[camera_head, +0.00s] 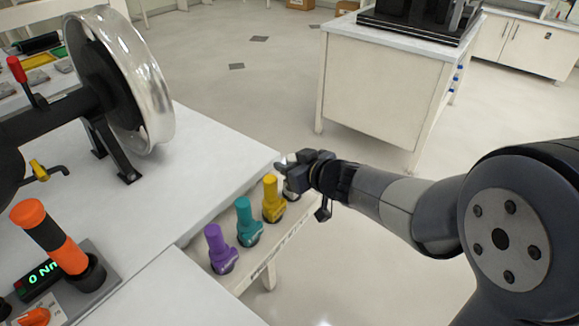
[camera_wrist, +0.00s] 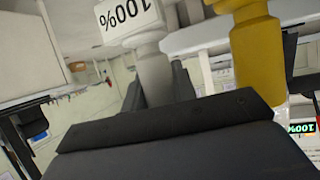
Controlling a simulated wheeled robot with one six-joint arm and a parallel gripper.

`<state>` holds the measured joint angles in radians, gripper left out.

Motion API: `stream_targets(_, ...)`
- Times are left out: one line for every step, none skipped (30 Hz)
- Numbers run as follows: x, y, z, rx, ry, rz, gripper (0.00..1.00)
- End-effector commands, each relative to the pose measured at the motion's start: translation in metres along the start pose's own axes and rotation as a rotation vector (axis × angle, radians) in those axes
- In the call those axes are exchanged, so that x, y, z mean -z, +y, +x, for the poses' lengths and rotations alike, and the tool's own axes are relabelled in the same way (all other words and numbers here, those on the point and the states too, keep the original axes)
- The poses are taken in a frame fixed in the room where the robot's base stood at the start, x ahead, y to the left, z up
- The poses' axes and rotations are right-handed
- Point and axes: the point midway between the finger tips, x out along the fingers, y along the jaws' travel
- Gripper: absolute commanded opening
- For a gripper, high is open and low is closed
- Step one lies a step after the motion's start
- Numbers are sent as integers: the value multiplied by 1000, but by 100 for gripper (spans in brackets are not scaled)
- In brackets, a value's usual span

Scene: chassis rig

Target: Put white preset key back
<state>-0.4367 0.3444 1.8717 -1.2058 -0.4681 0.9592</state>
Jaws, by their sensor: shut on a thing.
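The white preset key shows in the wrist view (camera_wrist: 155,78), with a label that reads 100% upside down. My gripper (camera_head: 298,170) is shut on it at the far end of the key row. In the head view my gripper hides most of the white key, and only a pale bit shows. I cannot tell whether its foot touches the rack. The yellow key (camera_head: 273,199) stands upright close beside my gripper and also fills the right of the wrist view (camera_wrist: 259,50). The teal key (camera_head: 248,221) and purple key (camera_head: 219,248) stand upright in the same row.
The keys stand on a narrow white rack (camera_head: 240,282) along the bench edge. The white bench (camera_head: 205,165) carries a wheel (camera_head: 123,80) on a stand and an orange-black tool (camera_head: 60,245) by a readout. A white cabinet (camera_head: 385,90) stands behind; open floor lies between.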

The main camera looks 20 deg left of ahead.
Motion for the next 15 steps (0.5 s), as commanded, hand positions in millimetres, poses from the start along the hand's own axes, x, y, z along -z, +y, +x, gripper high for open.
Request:
stream_targets(1, 0, 0, 0, 1, 0, 6)
stream_targets(1, 0, 0, 0, 1, 0, 6)
stream_targets(1, 0, 0, 0, 1, 0, 6)
stream_targets(0, 0, 0, 0, 1, 0, 6)
stream_targets(-1, 0, 1, 0, 1, 0, 6)
stream_targets(-3, 0, 1, 0, 1, 0, 6)
stream_targets(-2, 0, 1, 0, 0, 0, 28)
stream_targets(-2, 0, 1, 0, 0, 0, 30)
stream_targets(-2, 0, 1, 0, 0, 0, 34)
stream_targets(-2, 0, 1, 0, 0, 0, 36)
stream_targets(-2, 0, 1, 0, 0, 0, 38)
stream_targets(-2, 0, 1, 0, 0, 0, 42)
stream_targets(-2, 0, 1, 0, 0, 0, 44)
stream_targets(-2, 0, 1, 0, 0, 0, 47)
stream_targets(-2, 0, 1, 0, 0, 0, 48)
